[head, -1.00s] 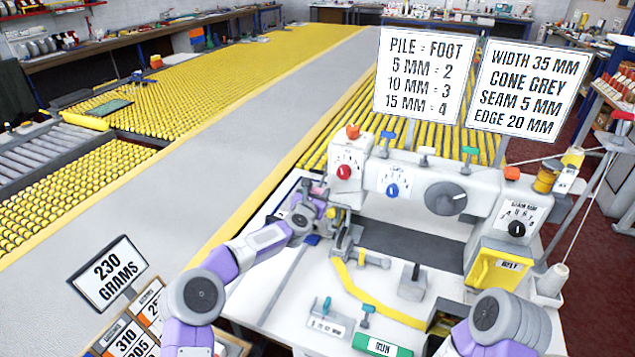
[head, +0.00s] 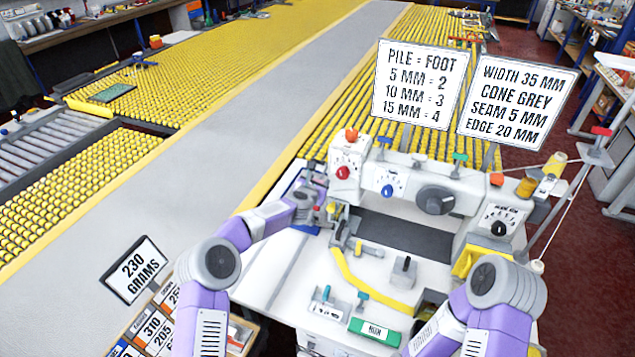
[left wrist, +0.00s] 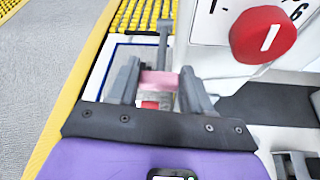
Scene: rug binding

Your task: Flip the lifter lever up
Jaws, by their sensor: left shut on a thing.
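My left gripper (head: 318,200) is at the left end of the white binding machine (head: 400,170), below and left of its red dial (head: 343,172). In the left wrist view, its two grey fingers (left wrist: 156,88) are shut on a short pink piece (left wrist: 158,80). This piece seems to be the handle of the lifter lever; the fingers hide its ends. A grey bar (left wrist: 165,35) stands just beyond it, and a small red patch shows below it. I cannot tell the lever's exact angle. My right arm shows at the lower right, but its gripper is out of view.
The red dial (left wrist: 262,35) is close to the right of my left fingers. Yellow binding tape (head: 350,275), a grey block (head: 403,272) and a green plate (head: 374,331) are on the white worktop. A 230 grams sign (head: 133,270) stands at front left.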

